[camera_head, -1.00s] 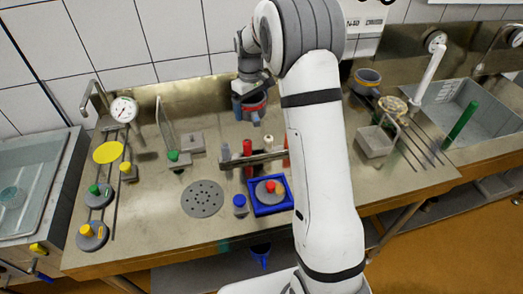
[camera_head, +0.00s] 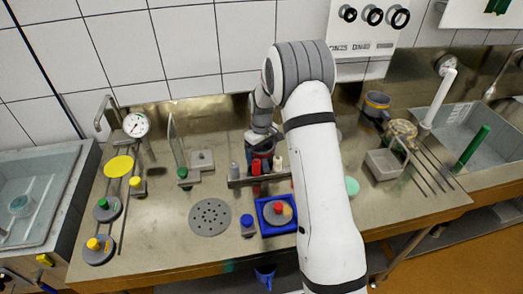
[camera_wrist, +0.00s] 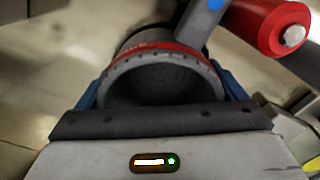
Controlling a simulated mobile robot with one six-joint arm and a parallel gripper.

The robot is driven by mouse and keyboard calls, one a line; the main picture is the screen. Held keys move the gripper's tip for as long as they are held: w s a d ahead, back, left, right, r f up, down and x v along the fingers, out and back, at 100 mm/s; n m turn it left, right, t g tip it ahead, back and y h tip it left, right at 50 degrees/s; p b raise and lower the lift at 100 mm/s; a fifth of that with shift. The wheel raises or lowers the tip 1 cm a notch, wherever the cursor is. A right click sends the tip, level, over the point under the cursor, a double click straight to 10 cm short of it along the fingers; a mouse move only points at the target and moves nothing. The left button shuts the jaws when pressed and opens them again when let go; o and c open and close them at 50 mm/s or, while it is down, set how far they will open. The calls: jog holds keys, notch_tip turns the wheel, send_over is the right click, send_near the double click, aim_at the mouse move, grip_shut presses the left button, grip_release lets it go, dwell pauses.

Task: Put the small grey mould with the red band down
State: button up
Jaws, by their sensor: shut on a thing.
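The small grey mould with the red band (camera_wrist: 160,75) is held between the blue fingers of my gripper (camera_wrist: 160,92), its open mouth facing the wrist camera. In the head view my gripper (camera_head: 262,142) is low over the bench, just behind the rack of upright pieces, and the mould (camera_head: 263,158) is mostly hidden by my wrist and the rack's pieces. I cannot tell whether its base touches the bench. In the wrist view a red cylinder (camera_wrist: 268,28) and a grey rod with a blue end (camera_wrist: 203,18) are close beside the mould's rim.
The rack (camera_head: 240,182) stands just in front. A blue square tray (camera_head: 264,226) holds a red-knobbed piece. A grey mould with an orange band (camera_head: 377,103) stands at the back right beside a grey box (camera_head: 386,163). A drain plate (camera_head: 209,217) lies left of centre.

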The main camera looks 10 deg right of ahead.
jog(key=shift+f, duration=0.15)
jog(key=o, duration=0.8)
jog(key=shift+c, duration=0.2)
